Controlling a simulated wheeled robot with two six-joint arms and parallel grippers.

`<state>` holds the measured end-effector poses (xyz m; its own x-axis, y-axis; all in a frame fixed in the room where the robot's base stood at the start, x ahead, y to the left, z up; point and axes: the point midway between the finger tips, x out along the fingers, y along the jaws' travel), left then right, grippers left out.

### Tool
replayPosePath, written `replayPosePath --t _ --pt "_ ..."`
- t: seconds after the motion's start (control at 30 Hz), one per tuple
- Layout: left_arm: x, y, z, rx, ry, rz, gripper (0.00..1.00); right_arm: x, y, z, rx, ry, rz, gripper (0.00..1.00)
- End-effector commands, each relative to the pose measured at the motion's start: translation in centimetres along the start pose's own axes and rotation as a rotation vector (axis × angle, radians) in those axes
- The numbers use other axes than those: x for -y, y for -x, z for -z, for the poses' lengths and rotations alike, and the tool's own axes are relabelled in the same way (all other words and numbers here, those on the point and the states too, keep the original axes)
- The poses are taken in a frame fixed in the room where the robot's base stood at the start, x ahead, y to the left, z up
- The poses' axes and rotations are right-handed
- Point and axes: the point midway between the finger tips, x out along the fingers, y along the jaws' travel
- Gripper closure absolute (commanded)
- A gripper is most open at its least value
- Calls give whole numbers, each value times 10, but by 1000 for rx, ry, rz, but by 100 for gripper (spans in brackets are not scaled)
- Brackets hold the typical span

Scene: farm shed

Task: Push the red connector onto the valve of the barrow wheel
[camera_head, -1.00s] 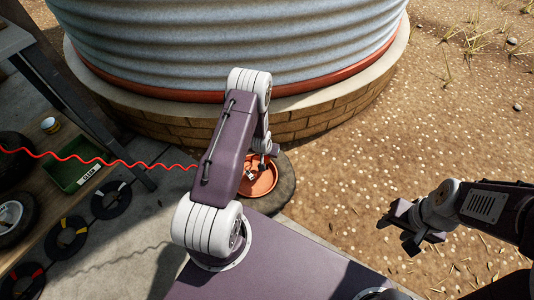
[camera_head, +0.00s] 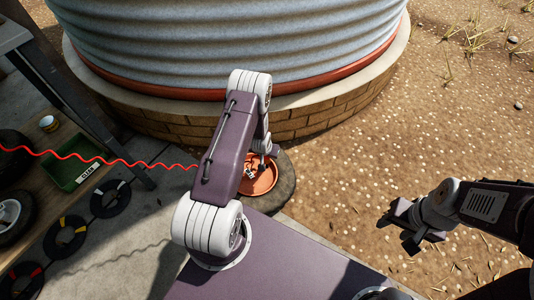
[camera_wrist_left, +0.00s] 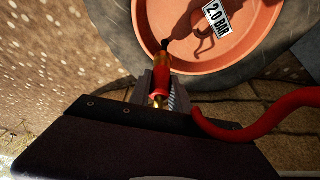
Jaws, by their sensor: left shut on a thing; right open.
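The barrow wheel lies flat, a dark tyre (camera_head: 284,183) around an orange-red rim (camera_head: 262,187); its rim (camera_wrist_left: 262,45) fills the top of the left wrist view. My left gripper (camera_wrist_left: 161,93) is shut on the red connector (camera_wrist_left: 161,78), which has brass parts and points at the rim. A small dark stub (camera_wrist_left: 165,44), apparently the valve, shows just beyond its tip; I cannot tell whether they touch. In the head view the left gripper (camera_head: 257,165) is over the rim, partly hidden by my arm. My right gripper (camera_head: 406,232) is open and empty over the gravel.
A red coiled hose (camera_head: 110,161) runs from the left to my left arm; a red hose (camera_wrist_left: 262,120) curves beside the gripper. A "2.0 BAR" label (camera_wrist_left: 218,17) is at the rim. A corrugated tank (camera_head: 230,45) on a brick base (camera_head: 200,127) stands behind. Gravel at right is clear.

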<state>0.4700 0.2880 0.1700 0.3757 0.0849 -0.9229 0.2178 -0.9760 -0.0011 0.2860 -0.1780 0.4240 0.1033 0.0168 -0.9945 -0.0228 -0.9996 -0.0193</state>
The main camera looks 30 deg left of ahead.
Motion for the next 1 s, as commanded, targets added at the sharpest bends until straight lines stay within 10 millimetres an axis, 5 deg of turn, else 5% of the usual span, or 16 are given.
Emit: replayPosePath --t 0.3,0.33,0.4,0.67,0.77,1.0 --pt "0 -1 0 -1 0 0 100 0 0 0 0 0 0 51" --pt "0 -1 0 -1 0 0 74 0 0 0 0 0 0 51" --pt "0 -1 0 0 0 0 54 0 0 0 0 0 0 51" --pt "0 -1 0 0 0 0 51 0 0 0 0 0 0 51" --pt "0 -1 -1 0 0 0 26 0 0 0 0 0 0 51" --pt "0 -1 -1 0 0 0 26 0 0 0 0 0 0 51"
